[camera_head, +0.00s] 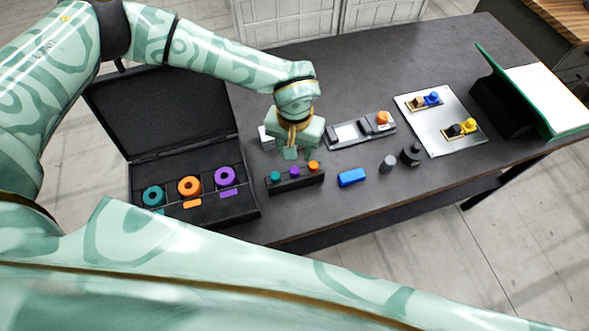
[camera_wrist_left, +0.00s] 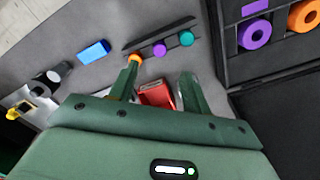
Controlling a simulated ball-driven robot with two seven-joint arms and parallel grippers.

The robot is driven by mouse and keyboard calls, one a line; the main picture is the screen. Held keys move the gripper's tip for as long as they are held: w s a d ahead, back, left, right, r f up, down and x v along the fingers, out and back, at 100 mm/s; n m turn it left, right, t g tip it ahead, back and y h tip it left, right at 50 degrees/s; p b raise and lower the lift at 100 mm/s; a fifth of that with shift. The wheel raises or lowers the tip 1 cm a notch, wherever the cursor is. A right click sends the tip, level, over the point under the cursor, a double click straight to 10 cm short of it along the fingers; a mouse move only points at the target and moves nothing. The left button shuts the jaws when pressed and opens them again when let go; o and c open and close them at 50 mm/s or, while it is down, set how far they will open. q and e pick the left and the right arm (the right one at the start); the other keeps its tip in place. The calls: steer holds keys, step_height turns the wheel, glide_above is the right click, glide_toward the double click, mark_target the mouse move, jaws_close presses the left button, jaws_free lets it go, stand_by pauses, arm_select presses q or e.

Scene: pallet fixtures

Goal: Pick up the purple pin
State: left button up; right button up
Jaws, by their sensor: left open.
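The purple pin (camera_head: 294,171) stands in a black rack (camera_head: 278,187) between a teal pin (camera_head: 275,176) and an orange pin (camera_head: 314,166). In the left wrist view the purple pin (camera_wrist_left: 159,48) shows just beyond my fingertips, uncovered. My left gripper (camera_head: 292,154) points down at the back side of the rack, close to the purple pin. Its jaws (camera_wrist_left: 160,68) are open with no pin between them. One finger overlaps the view near the orange pin (camera_wrist_left: 134,57); I cannot tell if they touch. My right gripper is not in view.
An open black case (camera_head: 250,205) with teal, orange and purple rings lies left. A blue block (camera_head: 351,177) and grey and black cylinders stand right of the rack. A metal plate (camera_head: 433,113) holds fixtures.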

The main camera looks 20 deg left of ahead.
mark_target(294, 170)
arm_select(q)
steer(key=f, duration=0.9)
steer(key=shift+w+f+p, duration=0.2)
steer(key=shift+p, duration=0.1)
steer(key=shift+c, duration=0.3)
jaws_close()
